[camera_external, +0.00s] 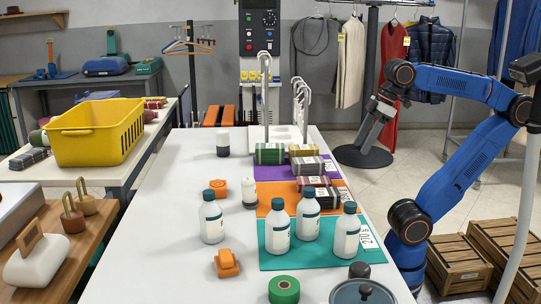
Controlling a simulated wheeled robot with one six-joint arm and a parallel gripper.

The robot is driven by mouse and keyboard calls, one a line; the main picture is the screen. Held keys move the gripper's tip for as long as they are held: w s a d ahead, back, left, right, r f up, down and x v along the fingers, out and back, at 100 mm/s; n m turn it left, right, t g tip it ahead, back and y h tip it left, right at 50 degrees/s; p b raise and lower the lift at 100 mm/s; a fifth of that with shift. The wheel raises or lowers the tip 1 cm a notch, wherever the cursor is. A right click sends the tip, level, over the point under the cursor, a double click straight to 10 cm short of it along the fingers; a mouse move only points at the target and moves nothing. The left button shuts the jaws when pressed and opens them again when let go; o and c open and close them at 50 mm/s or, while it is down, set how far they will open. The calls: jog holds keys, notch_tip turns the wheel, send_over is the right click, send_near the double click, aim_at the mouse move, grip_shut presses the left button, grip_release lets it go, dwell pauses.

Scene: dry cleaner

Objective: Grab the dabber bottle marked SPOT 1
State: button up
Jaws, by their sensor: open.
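Several white bottles with dark teal caps stand upright at the front of the white table. One bottle (211,222) is left of the mats. Three more, a left one (279,232), a middle one (308,222) and a right one (346,238), stand on the teal mat (290,262). My gripper (367,143) is open and empty, raised beyond the table's right edge, away from all bottles.
Folded cloth stacks (314,192) lie on the orange and purple mats behind the bottles. Orange blocks (226,263), a green roll (284,290) and a dark lidded pot (362,291) are nearby. A white rack (301,105) stands farther back. The table's left half is mostly clear.

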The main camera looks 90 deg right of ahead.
notch_tip(320, 180, up, 15)
jog(key=n+g+h, duration=0.1)
jog(key=n+h, duration=0.2)
jog(key=n, duration=2.7)
send_over(251, 180)
jog(key=s+a, duration=0.4)
jog(key=x, duration=0.5)
jog(key=s+x, duration=0.1)
jog(key=x, duration=0.5)
jog(key=a+f+x, duration=0.1)
jog(key=x, duration=0.5)
jog(key=shift+s, duration=0.4)
jog(key=x, duration=0.4)
jog(key=shift+s+d+f, duration=0.15)
jog(key=shift+s, duration=0.2)
jog(key=shift+w+d+f, duration=0.1)
jog(key=shift+w+f, duration=0.1)
jog(key=shift+f, duration=0.25)
